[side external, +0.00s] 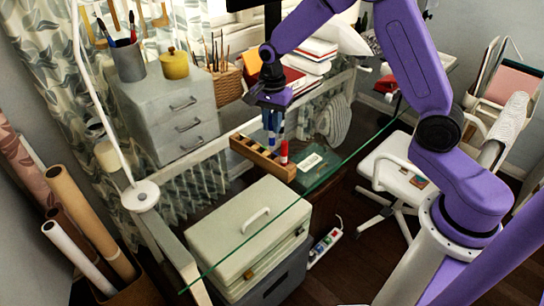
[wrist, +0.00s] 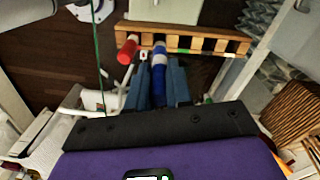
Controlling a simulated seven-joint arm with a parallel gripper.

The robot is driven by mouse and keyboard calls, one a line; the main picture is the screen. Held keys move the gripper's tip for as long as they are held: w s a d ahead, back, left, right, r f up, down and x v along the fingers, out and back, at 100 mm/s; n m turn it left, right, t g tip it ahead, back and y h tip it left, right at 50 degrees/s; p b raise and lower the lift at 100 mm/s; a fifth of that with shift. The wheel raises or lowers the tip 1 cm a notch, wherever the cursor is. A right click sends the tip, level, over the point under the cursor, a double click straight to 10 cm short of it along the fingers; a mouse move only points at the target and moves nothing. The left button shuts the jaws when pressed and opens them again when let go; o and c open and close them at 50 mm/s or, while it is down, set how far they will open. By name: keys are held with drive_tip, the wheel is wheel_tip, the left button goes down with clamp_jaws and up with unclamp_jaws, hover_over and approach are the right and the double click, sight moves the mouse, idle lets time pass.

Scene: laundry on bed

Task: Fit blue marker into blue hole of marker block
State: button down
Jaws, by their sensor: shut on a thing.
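The wooden marker block (side external: 240,147) lies on the glass desk, with a row of slots. It also shows at the top of the wrist view (wrist: 207,30). A red marker (side external: 284,153) stands upright at its right end in the side view, and it is at the left in the wrist view (wrist: 127,50). My gripper (side external: 272,121) is shut on the blue marker (wrist: 159,72), between its two fingers (wrist: 158,88). The blue marker points down over the block, beside the red marker. I cannot tell whether its tip is inside a hole.
A small white tray-like item (side external: 311,161) lies on the glass right of the block. A grey drawer unit (side external: 170,112) with a pen cup (side external: 128,61) stands behind left. A brush basket (side external: 226,84) and books (side external: 312,53) are behind. A pale case (side external: 248,226) is in front.

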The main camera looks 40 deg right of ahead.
sight(272, 149)
drive_tip(key=shift+f, duration=3.3)
drive_tip(key=shift+f, duration=0.1)
drive_tip(key=c, duration=1.3)
unclamp_jaws()
wheel_tip(272, 149, up, 12)
drive_tip(key=shift+r, duration=0.15)
